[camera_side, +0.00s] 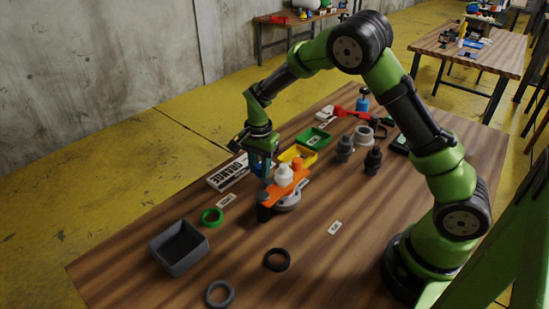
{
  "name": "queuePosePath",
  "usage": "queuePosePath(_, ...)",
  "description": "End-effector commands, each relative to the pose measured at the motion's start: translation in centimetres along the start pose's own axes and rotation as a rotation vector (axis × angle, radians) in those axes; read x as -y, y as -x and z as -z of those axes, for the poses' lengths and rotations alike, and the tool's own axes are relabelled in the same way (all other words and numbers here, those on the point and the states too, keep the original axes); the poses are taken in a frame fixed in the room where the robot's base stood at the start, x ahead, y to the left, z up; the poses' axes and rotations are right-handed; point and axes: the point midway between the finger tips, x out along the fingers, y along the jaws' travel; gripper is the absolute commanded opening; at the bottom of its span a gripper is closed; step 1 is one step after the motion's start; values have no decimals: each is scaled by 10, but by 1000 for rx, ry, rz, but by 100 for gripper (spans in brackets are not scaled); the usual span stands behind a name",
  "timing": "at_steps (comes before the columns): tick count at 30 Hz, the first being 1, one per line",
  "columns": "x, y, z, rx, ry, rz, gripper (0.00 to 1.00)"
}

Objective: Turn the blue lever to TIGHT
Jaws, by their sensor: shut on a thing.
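My gripper (261,172) points down at the left side of an orange and grey fixture (287,188) with a white cap on top. The gripper is shut on a blue part, which I take for the blue lever (257,167); little of it shows between the fingers. Small white labels lie around the fixture, one left of it (227,201) and one right of it (335,228). Their print is too small to read, so I cannot tell which is TIGHT or where the lever points.
A grey open box (179,248), a green ring (212,217) and dark rings (277,260) lie in front. The front right is mostly clear.

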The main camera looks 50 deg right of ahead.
Motion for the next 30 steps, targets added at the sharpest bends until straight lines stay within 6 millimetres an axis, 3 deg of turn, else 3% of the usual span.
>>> queuePosePath(18, -16, 2, 25, -1, -293, 6, 0)
queuePosePath(30, -23, 2, 33, -2, -395, 5, 0)
